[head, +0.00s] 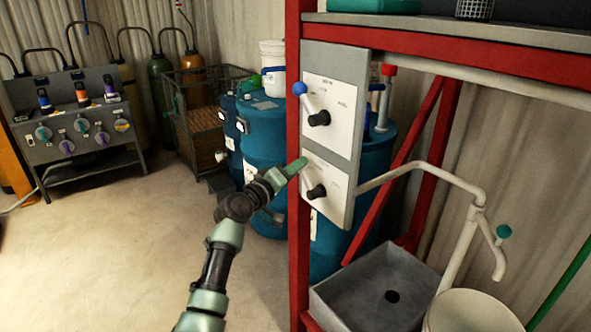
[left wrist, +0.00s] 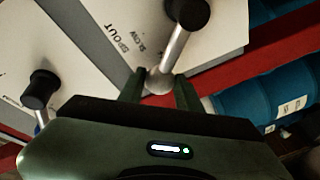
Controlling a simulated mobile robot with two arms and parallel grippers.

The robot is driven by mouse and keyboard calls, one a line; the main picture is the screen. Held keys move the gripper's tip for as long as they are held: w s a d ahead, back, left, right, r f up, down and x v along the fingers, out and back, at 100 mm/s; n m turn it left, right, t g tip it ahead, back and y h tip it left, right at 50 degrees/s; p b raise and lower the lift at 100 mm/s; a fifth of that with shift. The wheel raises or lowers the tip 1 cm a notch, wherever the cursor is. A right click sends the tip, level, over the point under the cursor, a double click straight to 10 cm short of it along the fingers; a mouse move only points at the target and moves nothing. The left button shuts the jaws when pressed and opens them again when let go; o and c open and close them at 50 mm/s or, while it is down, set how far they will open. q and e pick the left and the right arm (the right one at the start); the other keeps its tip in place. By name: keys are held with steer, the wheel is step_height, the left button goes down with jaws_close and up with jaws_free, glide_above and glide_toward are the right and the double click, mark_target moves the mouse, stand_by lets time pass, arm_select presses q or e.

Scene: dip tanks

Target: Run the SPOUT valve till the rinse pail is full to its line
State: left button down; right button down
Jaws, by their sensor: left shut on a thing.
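The SPOUT valve (head: 317,191) is the lower one on the grey panel, with a black hub and white plate. In the left wrist view its black hub (left wrist: 188,12) carries a silver lever, beside the words SPOUT and SLOW. My left gripper (head: 296,168) is shut on the lever's rounded end; this grip also shows in the left wrist view (left wrist: 158,84). A pale pail (head: 475,312) is at the bottom right, cut off by the frame. Its line and water level cannot be made out. The bent spout pipe (head: 425,170) comes down near it. My right gripper is out of view.
Another valve (head: 318,118) with a blue-knobbed lever sits above. A grey basin (head: 350,290) with a dark drain hole is left of the pail. A red frame post (head: 294,240) and blue drums (head: 262,140) stand close to my arm. The left floor is clear.

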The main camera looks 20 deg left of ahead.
arm_select(q)
steer(key=m+b, duration=0.1)
steer(key=b, duration=0.2)
steer(key=s+d+m+t+b, duration=0.1)
steer(key=m+b, duration=0.1)
steer(key=b, duration=0.1)
steer(key=d+r+m+h+b, duration=0.1)
steer(key=m+b, duration=0.1)
steer(key=b, duration=0.1)
steer(key=shift+s+d, duration=0.2)
steer(key=shift+s, duration=0.2)
steer(key=shift+s+d+r+m+t+h+b, duration=0.2)
steer(key=shift+d+m+b, duration=0.1)
steer(key=shift+m+b, duration=0.35)
steer(key=shift+s+d+r+m+t+h+b, duration=0.2)
steer(key=shift+d+m+b, duration=0.05)
steer(key=shift+m+b, duration=0.35)
steer(key=c, duration=1)
jaws_free()
steer(key=shift+s, duration=0.15)
